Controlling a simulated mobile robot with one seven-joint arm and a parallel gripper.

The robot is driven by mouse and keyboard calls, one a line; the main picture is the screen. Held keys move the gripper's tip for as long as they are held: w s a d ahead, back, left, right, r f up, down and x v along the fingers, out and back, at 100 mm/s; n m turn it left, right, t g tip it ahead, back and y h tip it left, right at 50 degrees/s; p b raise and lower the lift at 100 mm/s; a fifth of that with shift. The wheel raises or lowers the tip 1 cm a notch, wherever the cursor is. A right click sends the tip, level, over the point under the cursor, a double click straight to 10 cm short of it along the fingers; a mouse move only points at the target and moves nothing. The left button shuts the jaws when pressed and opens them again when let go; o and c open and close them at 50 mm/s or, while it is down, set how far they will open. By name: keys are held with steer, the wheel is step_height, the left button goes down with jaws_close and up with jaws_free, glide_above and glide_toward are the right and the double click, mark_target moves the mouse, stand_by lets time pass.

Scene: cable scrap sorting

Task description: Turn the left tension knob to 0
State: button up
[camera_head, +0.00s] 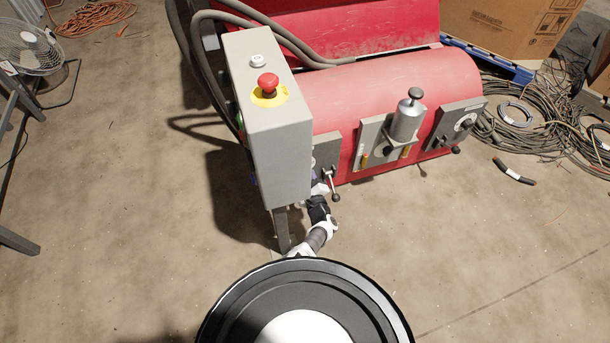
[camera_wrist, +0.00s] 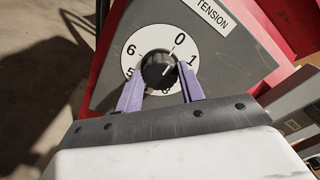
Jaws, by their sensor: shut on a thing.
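The left tension knob (camera_wrist: 158,66) is a round black knob on a white numbered dial (camera_wrist: 148,36), beside a "TENSION" label (camera_wrist: 212,14). In the wrist view, the dial's 0 is above and right of the knob, with 1 at its right. A small pale mark shows on the knob face, but I cannot tell surely which number it points to. My gripper (camera_wrist: 161,80) has its two purple fingers on either side of the knob, shut on it. The fingers cover part of the lower dial.
The grey control box (camera_head: 282,160) with a red emergency button (camera_head: 268,84) stands close left of my arm. A lever handle (camera_head: 334,190) sticks out near my gripper. Another dial panel (camera_head: 461,124) is at the red machine's right end. Cables (camera_head: 515,140) lie on the right; the front floor is clear.

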stand_by(0.3)
steer(key=o, duration=1)
steer(key=shift+c, duration=0.2)
steer(key=shift+s+f, duration=0.1)
